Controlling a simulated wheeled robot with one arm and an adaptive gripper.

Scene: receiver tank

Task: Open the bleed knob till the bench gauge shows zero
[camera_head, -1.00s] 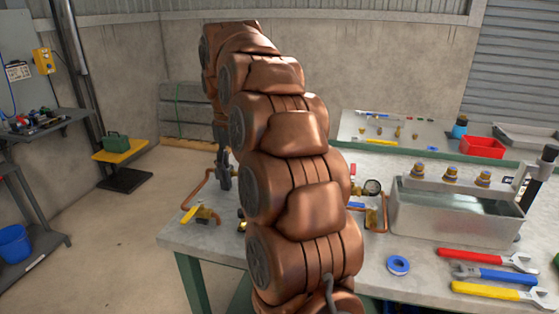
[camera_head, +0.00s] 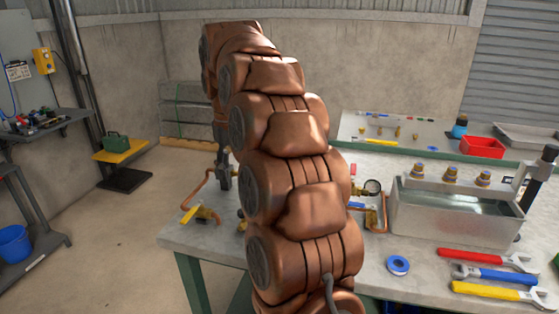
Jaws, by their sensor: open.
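My copper-coloured arm fills the middle of the view and hides much of the bench behind it. My gripper (camera_head: 223,180) hangs from its far end, small and dark, pointing down over the bench's left part, beside a bent copper pipe. It holds nothing that I can see, and its fingers look open. The round bench gauge (camera_head: 372,187) shows just right of my arm; its reading is too small to tell. A brass valve with a yellow lever (camera_head: 200,212) sits at the bench's left edge. I cannot make out the bleed knob; it may be behind my arm or gripper.
The grey bench (camera_head: 330,262) carries a water tank (camera_head: 450,218), a blue tape roll (camera_head: 398,265) and several wrenches (camera_head: 490,259) at the right. A red bin (camera_head: 482,147) stands on the back table.

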